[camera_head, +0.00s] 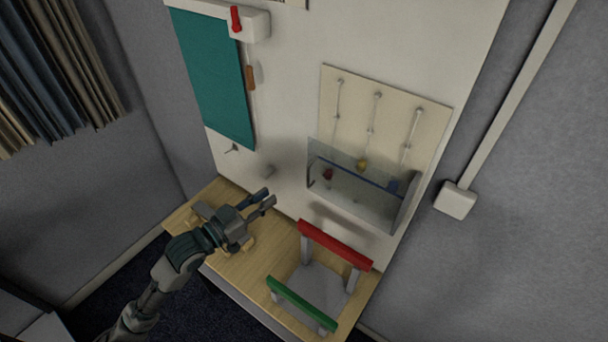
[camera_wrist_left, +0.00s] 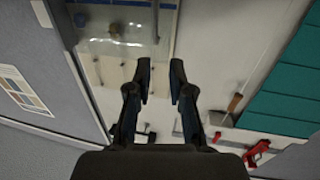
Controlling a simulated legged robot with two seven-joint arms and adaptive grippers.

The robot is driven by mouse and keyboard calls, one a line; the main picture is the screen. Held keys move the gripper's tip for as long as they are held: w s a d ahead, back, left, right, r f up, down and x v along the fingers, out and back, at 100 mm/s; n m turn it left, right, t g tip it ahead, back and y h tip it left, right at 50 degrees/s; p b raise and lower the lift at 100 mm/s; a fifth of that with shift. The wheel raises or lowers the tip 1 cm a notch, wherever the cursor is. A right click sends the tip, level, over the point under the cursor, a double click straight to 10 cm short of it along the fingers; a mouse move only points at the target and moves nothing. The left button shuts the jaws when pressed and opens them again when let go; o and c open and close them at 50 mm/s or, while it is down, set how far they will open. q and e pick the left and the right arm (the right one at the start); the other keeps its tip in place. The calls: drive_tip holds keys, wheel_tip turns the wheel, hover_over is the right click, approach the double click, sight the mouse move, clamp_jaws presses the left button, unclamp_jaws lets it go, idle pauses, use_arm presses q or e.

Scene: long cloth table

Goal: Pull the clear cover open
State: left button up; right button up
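The clear cover (camera_head: 345,208) is a see-through panel low on the cream wall board, at the right in the head view. A red, a yellow and a blue piece show at it, below hanging cords. What looks like the same cover shows at the upper left of the left wrist view (camera_wrist_left: 120,22). My left gripper (camera_head: 269,199) is over the wooden table, left of the cover and apart from it. In the left wrist view its fingers (camera_wrist_left: 160,72) are spread with nothing between them. My right gripper is not in view.
A stand with a red bar (camera_head: 335,245) and a green bar (camera_head: 301,304) is on the table (camera_head: 245,270) below the cover. A teal panel (camera_head: 212,75) and a red lever (camera_head: 235,18) are on the board's left. A grey wall box (camera_head: 455,201) is at the right.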

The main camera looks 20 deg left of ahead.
sight(308, 184)
use_arm(q)
drive_tip(key=p+x, duration=0.3)
drive_tip(key=x, duration=1.1)
drive_tip(key=shift+r, duration=0.1)
drive_tip(key=shift+d, duration=0.25)
drive_tip(key=shift+s+d, duration=0.1)
drive_tip(key=shift+d, duration=0.05)
drive_tip(key=shift+c, duration=1.4)
clamp_jaws()
